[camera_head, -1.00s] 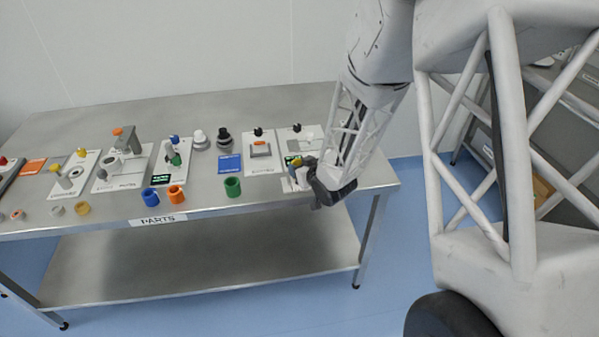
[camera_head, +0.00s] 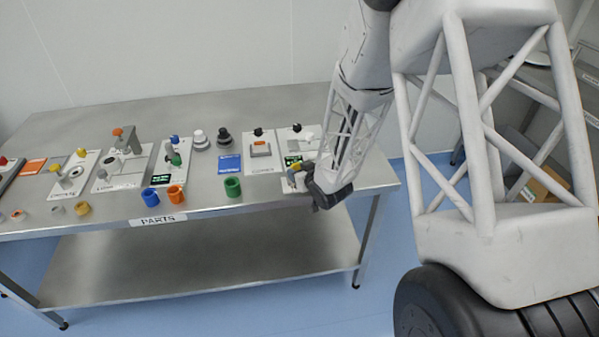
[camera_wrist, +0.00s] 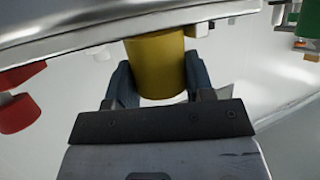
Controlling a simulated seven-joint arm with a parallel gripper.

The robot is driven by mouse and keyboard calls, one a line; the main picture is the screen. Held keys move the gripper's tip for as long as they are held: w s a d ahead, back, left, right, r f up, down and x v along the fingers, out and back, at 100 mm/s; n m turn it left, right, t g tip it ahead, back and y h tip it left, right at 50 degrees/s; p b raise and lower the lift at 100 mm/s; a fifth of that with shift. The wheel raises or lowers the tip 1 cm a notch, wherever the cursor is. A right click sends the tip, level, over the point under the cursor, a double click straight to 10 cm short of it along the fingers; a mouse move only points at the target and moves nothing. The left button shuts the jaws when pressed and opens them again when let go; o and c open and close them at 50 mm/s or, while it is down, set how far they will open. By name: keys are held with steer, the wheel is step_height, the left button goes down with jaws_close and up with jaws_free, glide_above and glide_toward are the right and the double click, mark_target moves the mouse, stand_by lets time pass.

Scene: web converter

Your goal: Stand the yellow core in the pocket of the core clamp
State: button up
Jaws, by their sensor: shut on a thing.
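My gripper (camera_wrist: 160,78) is shut on the yellow core (camera_wrist: 158,55), with one dark finger on each side of it in the wrist view. In the head view my gripper (camera_head: 300,178) is low over the front right part of the table, and a small patch of yellow (camera_head: 297,165) shows at its tip. My wrist hides most of the core there.
The steel table (camera_head: 240,110) carries a row of fixtures. A green ring (camera_head: 232,187), an orange ring (camera_head: 176,194), a blue ring (camera_head: 150,197) and a smaller yellow ring (camera_head: 82,208) stand along the front. A blue pad (camera_head: 229,163) lies behind the green ring. The back strip is clear.

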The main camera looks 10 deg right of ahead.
steer(key=o, duration=1.2)
steer(key=shift+c, duration=0.2)
steer(key=shift+f, duration=0.15)
steer(key=v, duration=0.7)
steer(key=shift+s+r, duration=0.2)
steer(key=shift+s, duration=0.1)
steer(key=shift+d, duration=0.1)
